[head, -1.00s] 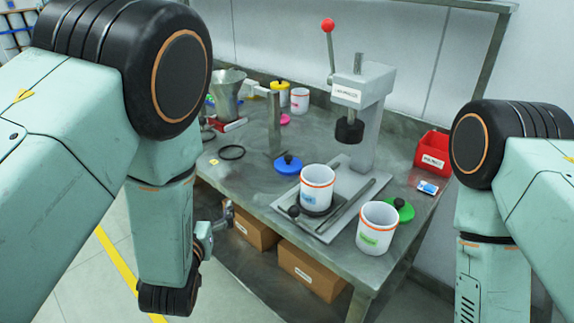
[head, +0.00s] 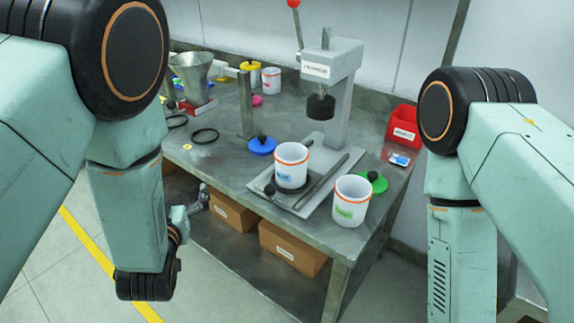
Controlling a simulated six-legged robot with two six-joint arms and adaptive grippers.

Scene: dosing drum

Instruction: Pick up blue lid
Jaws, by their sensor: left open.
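The blue lid (head: 262,147), a flat disc with a black knob, lies on the grey metal table (head: 215,165), just left of the press base. Nothing covers it. My left gripper (head: 203,197) is small in view, at the table's front left edge, below and left of the lid and apart from it. It is open, and I see nothing in it. My right arm stands at the right side, and its gripper is out of view.
A white cup with a blue label (head: 291,168) stands on the press base, under the lid press (head: 330,75). Another white cup (head: 351,203) and a green lid (head: 378,181) are right.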

